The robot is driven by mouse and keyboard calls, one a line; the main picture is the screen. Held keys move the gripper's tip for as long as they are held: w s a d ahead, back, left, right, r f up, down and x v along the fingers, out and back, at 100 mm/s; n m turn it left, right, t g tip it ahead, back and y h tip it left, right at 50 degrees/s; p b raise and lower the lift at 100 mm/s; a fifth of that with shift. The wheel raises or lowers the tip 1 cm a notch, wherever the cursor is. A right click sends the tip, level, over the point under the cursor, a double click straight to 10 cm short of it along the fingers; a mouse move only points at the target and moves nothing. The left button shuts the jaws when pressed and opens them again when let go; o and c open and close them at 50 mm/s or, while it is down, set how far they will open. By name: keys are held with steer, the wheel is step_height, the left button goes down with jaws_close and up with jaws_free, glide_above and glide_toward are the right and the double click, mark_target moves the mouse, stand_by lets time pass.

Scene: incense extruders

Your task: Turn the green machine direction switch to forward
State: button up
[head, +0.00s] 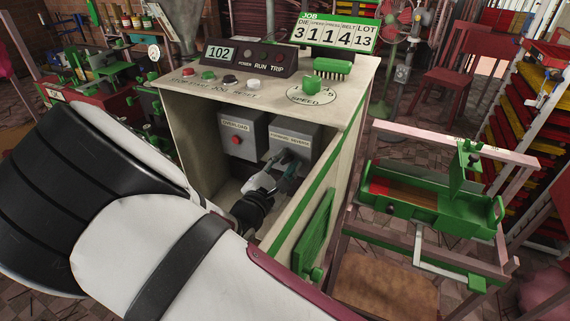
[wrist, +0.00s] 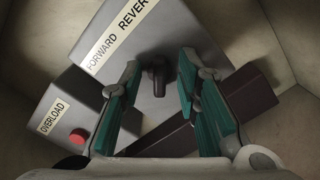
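The direction switch is a dark knob (wrist: 157,77) on the face of a grey box (wrist: 120,75) labelled FORWARD REVERSE. In the head view this box (head: 308,131) is inside the open front of the cream and green control cabinet (head: 171,113); the knob is hidden there. My gripper (head: 280,163) reaches into the cabinet in front of the box. In the wrist view my gripper (wrist: 159,91) is open, with its teal-padded fingers apart on either side of the knob. I see a gap on both sides and no clear contact. I cannot tell which way the knob points.
A grey OVERLOAD box (head: 237,136) with a red button is left of the switch box, near my gripper. A dark brown bar (wrist: 252,101) lies beside the switch box. The cabinet walls close in around my arm.

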jaws_close()
steer(key=shift+r+n+p, duration=0.1)
steer(key=shift+n+p, duration=0.3)
steer(key=shift+r+n+p, duration=0.1)
steer(key=shift+n+p, duration=0.8)
steer(key=shift+n, duration=0.1)
steer(key=n+p, duration=0.2)
steer(key=n, duration=0.2)
steer(key=shift+a+n+p, duration=0.15)
steer(key=shift+n+p, duration=0.15)
steer(key=shift+p, duration=0.1)
steer(key=n+p, duration=0.2)
steer(key=n, duration=0.3)
steer(key=shift+a, duration=0.1)
steer(key=n, duration=0.2)
steer(key=n+p, duration=0.1)
steer(key=n, duration=0.2)
steer(key=shift+w+a+f, duration=0.1)
steer(key=shift+f, duration=0.1)
steer(key=shift+n+p, duration=0.3)
steer(key=shift+n, duration=0.1)
